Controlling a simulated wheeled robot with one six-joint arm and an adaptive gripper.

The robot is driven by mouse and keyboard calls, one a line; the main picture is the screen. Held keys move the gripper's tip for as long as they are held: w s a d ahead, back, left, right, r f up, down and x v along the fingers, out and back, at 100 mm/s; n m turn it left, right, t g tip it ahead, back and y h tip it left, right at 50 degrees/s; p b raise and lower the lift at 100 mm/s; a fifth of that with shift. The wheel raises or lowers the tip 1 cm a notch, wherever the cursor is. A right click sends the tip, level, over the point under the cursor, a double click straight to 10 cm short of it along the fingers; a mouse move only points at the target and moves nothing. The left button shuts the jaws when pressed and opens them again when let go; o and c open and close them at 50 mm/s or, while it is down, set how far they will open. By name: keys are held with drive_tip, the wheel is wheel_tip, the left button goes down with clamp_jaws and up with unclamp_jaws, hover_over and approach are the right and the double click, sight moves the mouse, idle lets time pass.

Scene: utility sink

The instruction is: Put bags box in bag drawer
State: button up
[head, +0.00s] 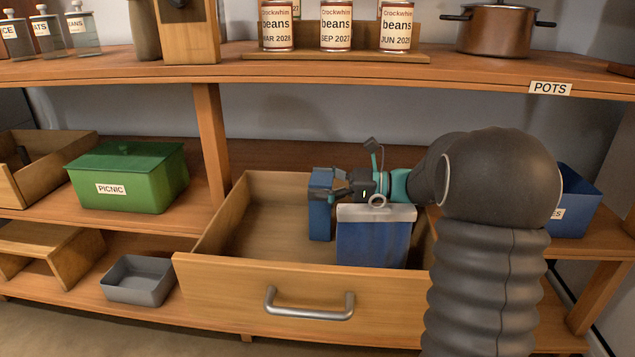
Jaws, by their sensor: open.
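The wooden drawer (215,268) is pulled out, with a metal handle on its front. A narrow blue box (320,222) stands upright inside it. A wider blue box (372,245) with a pale grey top stands in front and to the right of it, also in the drawer. No lettering shows on either, so I cannot tell which is the bags box. My gripper (334,185) is open at the upper part of the narrow box. Whether its fingers touch that box is unclear. My arm hides the drawer's right side.
A shelf labelled POTS (550,88) runs above the drawer, with bean cans (336,25) and a copper pot (497,28). A green PICNIC box (128,175) stands left, above a grey bin (138,280). A blue bin (580,203) is partly hidden right. The drawer's left part is clear.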

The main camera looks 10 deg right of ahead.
drive_tip(key=p+v, duration=0.1)
drive_tip(key=v, duration=0.6)
drive_tip(key=shift+d+r, duration=0.25)
drive_tip(key=shift+r, duration=0.05)
idle(1.1)
